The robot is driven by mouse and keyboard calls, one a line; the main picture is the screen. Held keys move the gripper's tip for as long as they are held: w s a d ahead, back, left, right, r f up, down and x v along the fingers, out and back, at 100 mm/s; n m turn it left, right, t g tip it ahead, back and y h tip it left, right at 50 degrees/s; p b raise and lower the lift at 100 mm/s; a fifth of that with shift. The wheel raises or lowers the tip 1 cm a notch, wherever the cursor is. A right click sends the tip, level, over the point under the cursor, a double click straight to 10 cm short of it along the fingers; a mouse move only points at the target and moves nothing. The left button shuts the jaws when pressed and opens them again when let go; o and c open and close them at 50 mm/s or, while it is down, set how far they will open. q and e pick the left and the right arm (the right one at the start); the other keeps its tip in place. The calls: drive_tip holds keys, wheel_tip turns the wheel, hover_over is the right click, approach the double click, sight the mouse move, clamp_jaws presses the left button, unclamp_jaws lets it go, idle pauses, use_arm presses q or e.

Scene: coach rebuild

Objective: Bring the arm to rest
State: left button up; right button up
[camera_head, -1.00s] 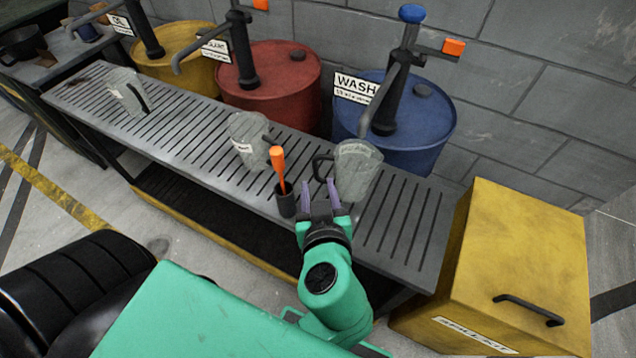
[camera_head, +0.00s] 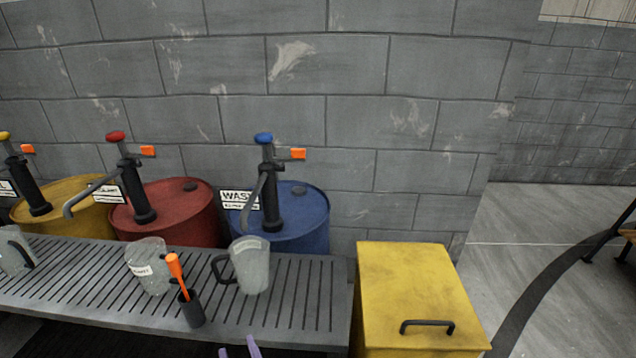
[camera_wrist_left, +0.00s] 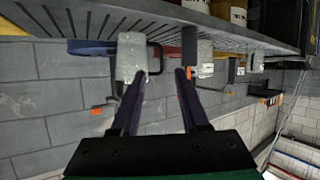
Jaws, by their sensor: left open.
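My left gripper (camera_head: 240,350) shows only as two purple fingertips at the bottom edge of the head view, below the front of the slatted bench (camera_head: 290,305). In the left wrist view its fingers (camera_wrist_left: 160,82) are spread apart with nothing between them. The wrist picture is upside down. A clear jug (camera_head: 252,264) stands upright on the bench in front of the blue drum. It also shows in the wrist view (camera_wrist_left: 130,58), beyond the fingers. The rest of my left arm is out of the head view. My right gripper is in neither view.
A second jug (camera_head: 146,266), a dark cup (camera_head: 192,310) with an orange-handled tool (camera_head: 176,270) and another jug (camera_head: 14,250) stand on the bench. Blue (camera_head: 305,225), red (camera_head: 190,215) and yellow (camera_head: 75,215) drums with pumps stand behind. A yellow box (camera_head: 410,285) stands right.

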use_arm(q)
wheel_tip(320, 180, down, 25)
drive_tip(key=s+d+m+g+h+p, duration=0.1)
drive_tip(key=d+m+g+h+p, duration=0.1)
drive_tip(key=m+g+h+p, duration=0.5)
drive_tip(key=s+a+f+g+p, duration=0.1)
drive_tip(key=s+a+f, duration=0.4)
drive_tip(key=s, duration=0.2)
drive_tip(key=s+a+f+m+g+p, duration=0.1)
drive_tip(key=s+a+f, duration=0.4)
drive_tip(key=s, duration=0.3)
drive_tip(key=s+a+f+g+p, duration=0.1)
drive_tip(key=s+a+f, duration=0.4)
drive_tip(key=s, duration=0.3)
drive_tip(key=shift+f+m+g+y, duration=0.4)
drive_tip(key=shift+f, duration=0.45)
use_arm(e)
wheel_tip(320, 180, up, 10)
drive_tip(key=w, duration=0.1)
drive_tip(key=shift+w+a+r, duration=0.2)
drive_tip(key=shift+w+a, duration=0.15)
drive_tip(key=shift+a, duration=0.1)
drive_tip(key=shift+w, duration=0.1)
